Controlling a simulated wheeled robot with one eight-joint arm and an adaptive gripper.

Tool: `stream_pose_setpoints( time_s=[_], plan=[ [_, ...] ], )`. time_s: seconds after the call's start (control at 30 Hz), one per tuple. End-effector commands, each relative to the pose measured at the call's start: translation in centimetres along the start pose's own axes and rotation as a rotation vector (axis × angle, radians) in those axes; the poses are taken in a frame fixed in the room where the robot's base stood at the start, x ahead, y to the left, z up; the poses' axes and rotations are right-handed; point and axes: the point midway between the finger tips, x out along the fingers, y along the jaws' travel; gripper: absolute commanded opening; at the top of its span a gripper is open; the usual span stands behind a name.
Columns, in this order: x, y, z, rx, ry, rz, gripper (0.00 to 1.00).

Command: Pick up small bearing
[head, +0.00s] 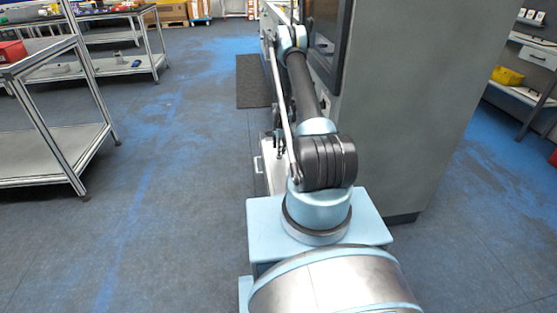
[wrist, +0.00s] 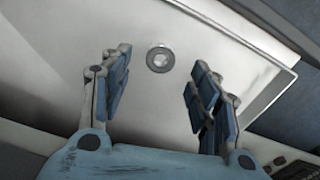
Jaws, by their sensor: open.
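The small bearing (wrist: 160,60) is a dark grey ring with a lighter centre. In the wrist view it lies on the pale floor of a shallow white tray (wrist: 238,85). My gripper (wrist: 160,80) is open, with one blue-padded finger to the left and one to the right. The bearing shows in the gap between the fingertips, a little beyond them, and nothing is held. How far the fingers are above the tray floor I cannot tell. In the head view I cannot make out the bearing or my gripper.
The tray's raised rim (wrist: 285,82) runs along the right in the wrist view. A large grey machine cabinet (head: 430,100) stands right of my arm in the head view. A metal shelf rack (head: 60,145) stands at left, with open blue-grey floor (head: 170,190) between.

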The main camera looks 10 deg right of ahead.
Motion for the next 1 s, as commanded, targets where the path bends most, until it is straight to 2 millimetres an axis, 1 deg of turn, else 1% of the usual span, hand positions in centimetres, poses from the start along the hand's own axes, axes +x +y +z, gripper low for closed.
stream_pose_setpoints(
  time_s=[0.33, 0.43, 0.63, 0.83, 0.87, 1.0],
  plan=[
    [4.1, -0.1, -0.1, 0.000, 0.000, 0.000, 0.56],
    [4.5, -0.1, -0.1, 0.000, 0.000, 0.000, 0.56],
    [4.6, -0.1, -0.1, 0.000, 0.000, 0.000, 0.56],
    [4.5, -0.1, -0.1, 0.000, 0.000, 0.000, 0.11],
    [4.5, -0.1, -0.1, 0.000, 0.000, 0.000, 0.07],
    [4.5, -0.1, -0.1, 0.000, 0.000, 0.000, 0.07]
  ],
)
